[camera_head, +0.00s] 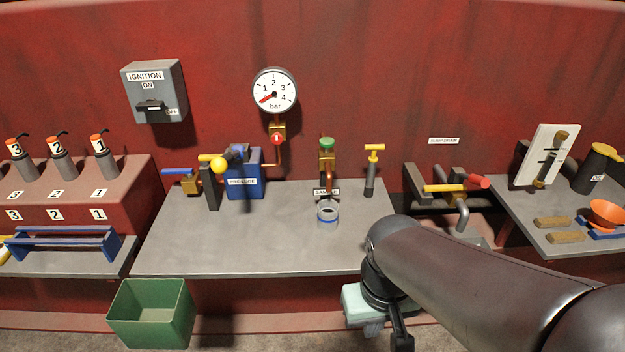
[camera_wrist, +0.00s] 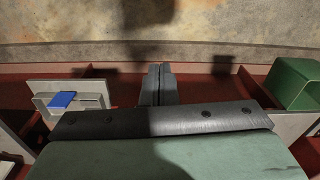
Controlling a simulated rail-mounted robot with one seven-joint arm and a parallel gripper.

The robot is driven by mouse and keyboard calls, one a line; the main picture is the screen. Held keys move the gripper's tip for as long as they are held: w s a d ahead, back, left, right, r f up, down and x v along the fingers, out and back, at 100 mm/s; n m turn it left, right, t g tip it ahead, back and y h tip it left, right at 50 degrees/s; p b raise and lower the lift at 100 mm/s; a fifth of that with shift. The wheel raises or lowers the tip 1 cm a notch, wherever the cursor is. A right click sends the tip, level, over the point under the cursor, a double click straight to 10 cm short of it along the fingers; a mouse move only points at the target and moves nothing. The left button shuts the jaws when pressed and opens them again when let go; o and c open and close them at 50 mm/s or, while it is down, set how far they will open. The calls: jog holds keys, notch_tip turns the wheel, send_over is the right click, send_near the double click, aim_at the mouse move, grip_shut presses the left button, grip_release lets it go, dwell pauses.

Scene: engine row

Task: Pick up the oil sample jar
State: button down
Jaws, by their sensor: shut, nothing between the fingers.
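The oil sample jar (camera_head: 327,213) is a small grey open-topped jar with a blue band. It stands on the grey middle bench, under the brass sample tap (camera_head: 327,160) with a green knob. A small label behind it is partly hidden. My gripper (camera_head: 401,338) hangs in front of the bench's front edge, below and to the right of the jar and well apart from it. In the wrist view its two dark fingers (camera_wrist: 159,84) are pressed together with nothing between them. I cannot make out the jar in the wrist view.
A green bin (camera_head: 152,314) stands below the bench's front edge; it also shows in the wrist view (camera_wrist: 293,84). A yellow T-handle (camera_head: 374,165) stands right of the jar, and a blue pump (camera_head: 243,180) left. The bench's front left is clear.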

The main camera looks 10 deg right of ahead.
dwell(0.3)
jog(key=shift+c, duration=2.2)
grip_release()
jog(key=shift+w, duration=0.1)
